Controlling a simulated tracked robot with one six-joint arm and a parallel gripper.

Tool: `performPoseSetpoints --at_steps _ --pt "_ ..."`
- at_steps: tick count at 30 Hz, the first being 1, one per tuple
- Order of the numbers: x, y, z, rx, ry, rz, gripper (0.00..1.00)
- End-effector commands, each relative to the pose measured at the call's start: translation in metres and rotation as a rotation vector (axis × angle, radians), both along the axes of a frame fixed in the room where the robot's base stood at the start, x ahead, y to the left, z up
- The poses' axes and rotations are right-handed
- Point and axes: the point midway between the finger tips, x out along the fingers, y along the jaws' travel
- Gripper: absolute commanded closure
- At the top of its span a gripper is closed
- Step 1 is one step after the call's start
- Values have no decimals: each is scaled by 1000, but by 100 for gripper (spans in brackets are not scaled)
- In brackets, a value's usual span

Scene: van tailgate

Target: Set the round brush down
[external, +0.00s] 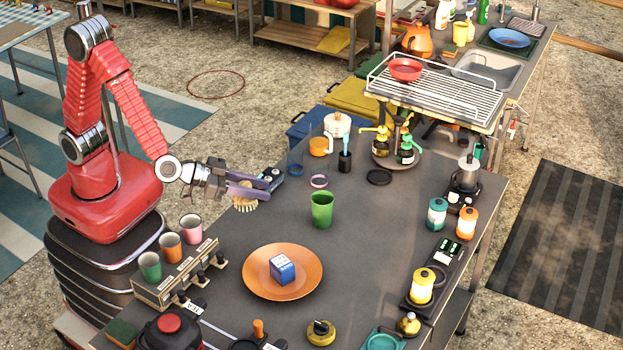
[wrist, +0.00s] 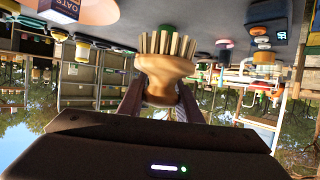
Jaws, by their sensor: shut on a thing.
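The round brush (external: 244,204) has a pale wooden body with bristles. In the external view it hangs at the end of my gripper (external: 256,188), just above the near left part of the grey table (external: 360,225). The wrist view, which is upside down, shows the brush (wrist: 165,72) with its bristles toward the table. My gripper (wrist: 160,98) is shut on the brush's body, one finger on each side. I cannot tell the exact gap between the bristles and the table.
A green cup (external: 321,209) stands right of the brush. An orange plate (external: 262,284) with a blue-and-white box (external: 283,268) lies in front. A pink ring (external: 319,181) and a small dark device (external: 271,177) are behind. Bare table lies between the brush and the plate.

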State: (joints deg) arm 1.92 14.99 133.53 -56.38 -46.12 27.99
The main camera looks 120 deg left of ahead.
Motion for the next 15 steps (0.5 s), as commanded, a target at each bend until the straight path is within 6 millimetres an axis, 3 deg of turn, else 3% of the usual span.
performPoseSetpoints --at_steps 8,15 --pt "0 0 -2 1 2 -2 91" --pt "0 0 -26 0 7 -2 91"
